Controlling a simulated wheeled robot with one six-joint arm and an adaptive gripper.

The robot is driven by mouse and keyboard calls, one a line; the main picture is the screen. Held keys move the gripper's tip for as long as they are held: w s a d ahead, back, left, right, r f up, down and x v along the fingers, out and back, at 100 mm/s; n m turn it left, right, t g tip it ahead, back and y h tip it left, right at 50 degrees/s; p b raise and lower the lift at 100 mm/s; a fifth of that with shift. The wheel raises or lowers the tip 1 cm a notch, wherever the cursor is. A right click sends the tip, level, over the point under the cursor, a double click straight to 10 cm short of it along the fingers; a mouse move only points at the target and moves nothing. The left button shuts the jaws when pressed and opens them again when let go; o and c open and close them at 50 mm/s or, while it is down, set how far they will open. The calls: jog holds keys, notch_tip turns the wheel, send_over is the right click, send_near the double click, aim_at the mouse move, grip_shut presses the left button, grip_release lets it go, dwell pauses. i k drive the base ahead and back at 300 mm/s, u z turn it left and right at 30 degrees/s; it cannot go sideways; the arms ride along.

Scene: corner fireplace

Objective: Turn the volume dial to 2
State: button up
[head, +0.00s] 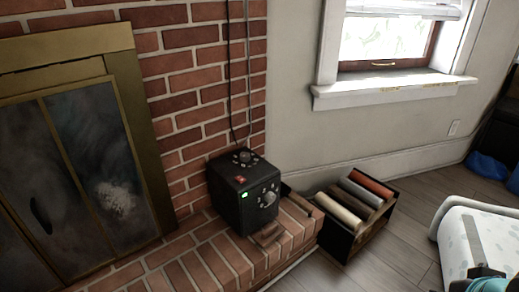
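A black box-shaped unit (230,195) stands on the raised brick hearth, against the brick wall. Its right-hand face carries a round silver-grey dial (268,198) with small marks around it. The pointer position and the numbers are too small to read. A second dark knob (244,156) sits on top, near the cables running up the wall. My gripper is not seen; only a dark and teal part, seemingly of my arm, shows at the bottom right. Nothing touches the unit.
A dark open crate (334,243) with several coloured rolls stands on the floor right of the hearth. Small brown blocks lie by the unit. The brass-framed fireplace (130,130) is at left. A white patterned object (455,235) stands at right. Floor between it and the crate is clear.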

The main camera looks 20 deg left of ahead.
aim_at(244, 157)
jog(key=i, duration=1.1)
jog(key=u, duration=2.2)
jog(key=i, duration=0.5)
jog(key=z, duration=0.05)
